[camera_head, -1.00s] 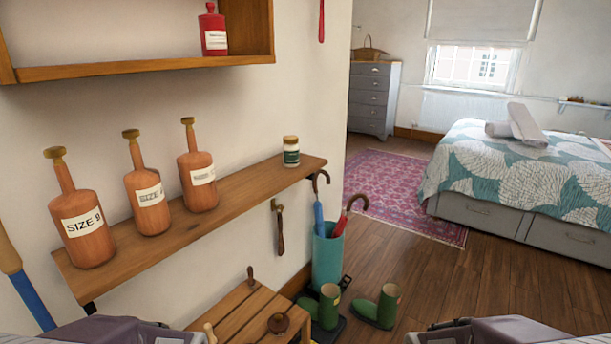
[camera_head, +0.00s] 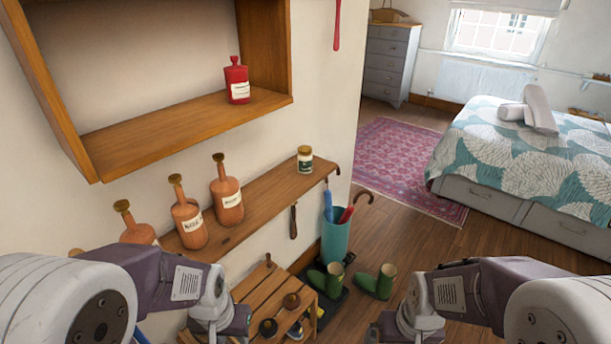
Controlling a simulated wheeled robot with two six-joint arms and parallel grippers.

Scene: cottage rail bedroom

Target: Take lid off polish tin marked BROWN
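I cannot make out a tin marked BROWN. A small jar (camera_head: 305,160) with a pale label and a yellowish lid stands upright near the far end of the wall shelf; its label is too small to read. My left gripper (camera_head: 222,322) is at the bottom of the view, beside the slatted wooden bench and below the wall shelf. My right gripper (camera_head: 398,328) is at the bottom, right of the bench. The fingers of both are hidden or cut off, so their opening does not show. Neither is near the jar.
Several brown bottle-shaped forms (camera_head: 227,195) stand on the wall shelf (camera_head: 262,208). A red bottle (camera_head: 237,82) is in the wooden wall box. Dark round-headed items (camera_head: 291,300) are at the bench (camera_head: 255,287). Green boots (camera_head: 377,282) and an umbrella stand (camera_head: 335,242) are beyond.

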